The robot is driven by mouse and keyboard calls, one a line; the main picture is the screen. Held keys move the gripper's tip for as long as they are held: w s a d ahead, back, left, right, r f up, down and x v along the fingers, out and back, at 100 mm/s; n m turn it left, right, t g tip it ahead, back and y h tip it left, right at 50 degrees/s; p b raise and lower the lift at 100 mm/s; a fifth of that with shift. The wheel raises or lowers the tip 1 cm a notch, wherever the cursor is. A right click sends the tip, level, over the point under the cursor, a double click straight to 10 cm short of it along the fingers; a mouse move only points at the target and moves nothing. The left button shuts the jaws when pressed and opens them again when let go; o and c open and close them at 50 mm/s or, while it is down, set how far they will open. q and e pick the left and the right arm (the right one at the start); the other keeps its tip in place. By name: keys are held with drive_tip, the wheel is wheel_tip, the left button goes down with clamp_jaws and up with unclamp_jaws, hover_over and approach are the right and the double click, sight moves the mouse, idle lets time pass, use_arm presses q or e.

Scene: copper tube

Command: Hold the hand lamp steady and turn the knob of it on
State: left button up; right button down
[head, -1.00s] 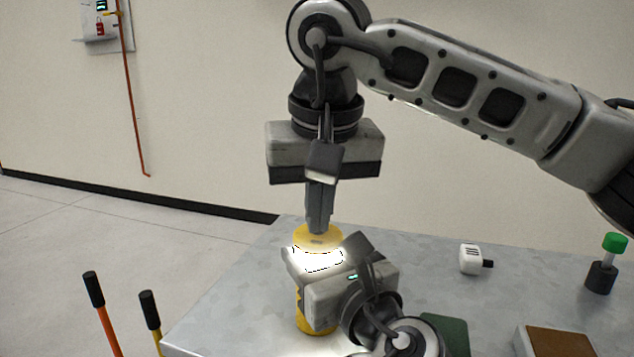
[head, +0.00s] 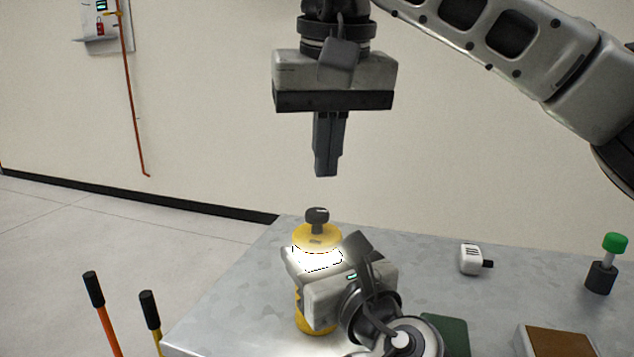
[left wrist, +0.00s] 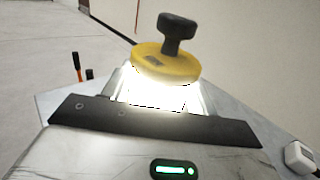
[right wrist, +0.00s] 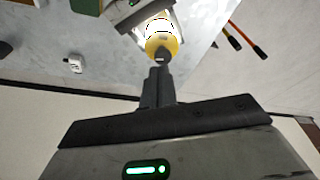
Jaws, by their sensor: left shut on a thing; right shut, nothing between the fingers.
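The hand lamp (head: 316,240) stands upright near the table's left corner, with a yellow cap and base and a brightly glowing white middle. Its dark knob (head: 317,219) sits on top of the cap. The lamp and knob also show in the left wrist view (left wrist: 165,65). My left gripper (head: 312,272) is shut around the lamp's lit middle; its fingertips are lost in the glare. My right gripper (head: 325,172) is shut and empty, pointing down above the knob with a clear gap. In the right wrist view its fingers (right wrist: 157,78) point toward the knob (right wrist: 161,54).
On the grey metal table (head: 420,265) stand a small white block-shaped item (head: 471,260), a green-topped item in a dark holder (head: 606,265) and a brown-topped box (head: 553,341). Orange and yellow handles (head: 103,315) rise beside the table's left edge.

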drive_tip(key=shift+d+f, duration=0.1)
drive_tip(key=shift+f, duration=3.4)
drive_tip(key=shift+w, duration=0.3)
use_arm(q)
drive_tip(key=shift+d, duration=0.1)
use_arm(e)
drive_tip(key=shift+a, duration=0.45)
drive_tip(key=shift+s, duration=0.2)
drive_tip(key=shift+s+r, duration=0.1)
drive_tip(key=shift+s, duration=0.15)
wheel_tip(320, 180, up, 6)
drive_tip(key=shift+f, duration=0.1)
use_arm(q)
drive_tip(key=o, duration=1.2)
